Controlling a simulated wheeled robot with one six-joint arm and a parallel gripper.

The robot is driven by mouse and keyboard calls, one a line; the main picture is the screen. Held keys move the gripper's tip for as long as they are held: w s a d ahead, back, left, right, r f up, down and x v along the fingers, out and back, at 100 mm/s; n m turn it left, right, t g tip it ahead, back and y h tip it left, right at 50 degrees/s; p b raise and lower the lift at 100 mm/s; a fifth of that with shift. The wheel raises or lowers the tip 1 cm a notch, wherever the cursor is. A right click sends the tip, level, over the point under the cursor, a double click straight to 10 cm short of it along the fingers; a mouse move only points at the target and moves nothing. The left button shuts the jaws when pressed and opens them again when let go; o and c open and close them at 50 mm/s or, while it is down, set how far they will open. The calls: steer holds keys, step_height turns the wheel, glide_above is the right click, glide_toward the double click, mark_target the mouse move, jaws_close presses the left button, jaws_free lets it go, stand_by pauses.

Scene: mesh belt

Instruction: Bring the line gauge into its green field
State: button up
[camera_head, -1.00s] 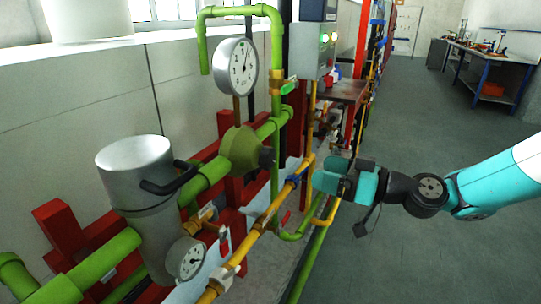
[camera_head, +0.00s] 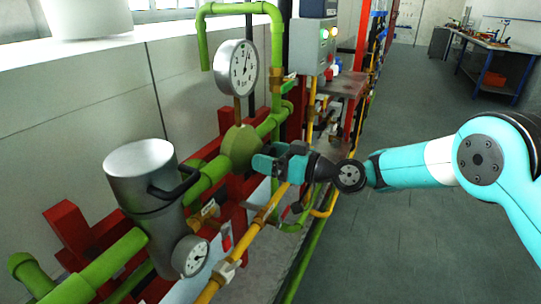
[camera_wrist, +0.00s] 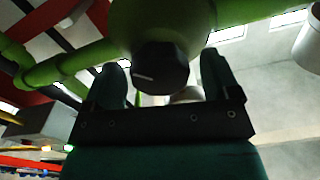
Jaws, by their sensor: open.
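The larger round dial gauge (camera_head: 236,68) stands on a stem above the green regulator body (camera_head: 241,148). Its white face and dark needle show, but a green field is too small to make out. In the wrist view, the regulator body (camera_wrist: 160,25) carries a black knob (camera_wrist: 160,68) with a white mark. My gripper (camera_head: 260,162) is at the knob side of the regulator and hides the knob in the head view. In the wrist view, my gripper (camera_wrist: 163,84) is open, with one finger on each side of the knob. I cannot tell whether they touch it.
A grey metal cylinder (camera_head: 142,180) with a black handle and a smaller gauge (camera_head: 190,256) stand at left. A yellow pipe (camera_head: 245,243) runs below my gripper. Red supports (camera_head: 75,232) and a control box (camera_head: 312,48) are close by. The floor (camera_head: 400,220) at right is clear.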

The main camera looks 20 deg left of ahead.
steer(key=c, duration=0.9)
steer(key=shift+b, duration=0.3)
steer(key=shift+f+m+b, duration=0.1)
steer(key=shift+m+b, duration=0.55)
steer(key=shift+m, duration=0.45)
steer(key=shift+w+m+b, duration=0.1)
steer(key=shift+m+b, duration=0.5)
steer(key=shift+m, duration=1.4)
steer(key=o, duration=0.9)
